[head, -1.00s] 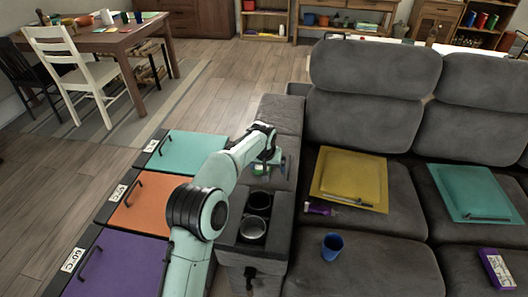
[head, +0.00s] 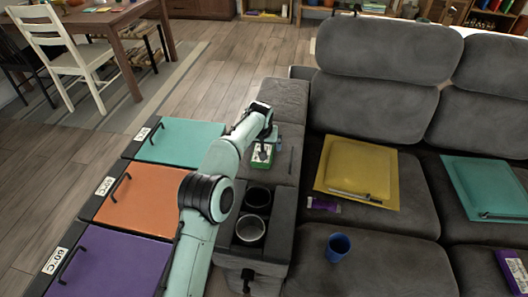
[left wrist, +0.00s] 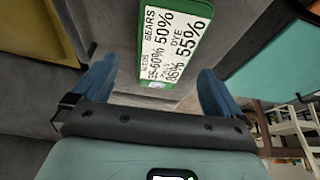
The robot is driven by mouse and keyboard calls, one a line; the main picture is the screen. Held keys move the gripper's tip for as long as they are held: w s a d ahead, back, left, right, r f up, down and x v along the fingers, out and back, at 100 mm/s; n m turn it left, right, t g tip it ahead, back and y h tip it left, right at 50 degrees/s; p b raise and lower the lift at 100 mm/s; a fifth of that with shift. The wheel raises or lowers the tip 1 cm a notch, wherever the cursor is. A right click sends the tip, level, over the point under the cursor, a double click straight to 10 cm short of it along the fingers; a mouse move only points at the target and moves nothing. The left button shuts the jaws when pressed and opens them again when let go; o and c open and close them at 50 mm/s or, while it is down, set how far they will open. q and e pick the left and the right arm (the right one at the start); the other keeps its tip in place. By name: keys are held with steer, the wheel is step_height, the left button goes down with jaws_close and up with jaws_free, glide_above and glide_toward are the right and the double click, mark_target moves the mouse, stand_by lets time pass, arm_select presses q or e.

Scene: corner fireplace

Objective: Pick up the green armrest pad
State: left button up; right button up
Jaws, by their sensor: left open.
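The green armrest pad (head: 262,154) lies on the grey sofa armrest in the head view, beyond the cup holders. In the left wrist view it is a green-edged pad (left wrist: 172,40) with a white face printed with words and percentages. My left gripper (head: 267,141) is over the armrest right by the pad, partly hidden by its own wrist. In the left wrist view its two blue fingers (left wrist: 158,68) are apart, with the near end of the pad ahead of the gap between them. Nothing is held. My right gripper is not in view.
Two cup holders (head: 254,215) are sunk in the console nearer me. A yellow folder (head: 358,170), a teal folder (head: 490,185), a purple item (head: 323,203) and a blue cup (head: 339,247) lie on the seats. Teal, orange and purple lidded bins (head: 150,200) stand left of the armrest.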

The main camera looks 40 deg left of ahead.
arm_select(q)
steer(key=shift+w+a+f, duration=0.1)
steer(key=shift+f, duration=0.15)
steer(key=x, duration=0.1)
steer(key=b+x, duration=0.1)
steer(key=x, duration=0.1)
steer(key=shift+a+f, duration=0.35)
steer(key=shift+w+a+f+b, duration=0.1)
steer(key=shift+w+f+b, duration=0.15)
steer(key=shift+f+b, duration=0.15)
steer(key=c, duration=1)
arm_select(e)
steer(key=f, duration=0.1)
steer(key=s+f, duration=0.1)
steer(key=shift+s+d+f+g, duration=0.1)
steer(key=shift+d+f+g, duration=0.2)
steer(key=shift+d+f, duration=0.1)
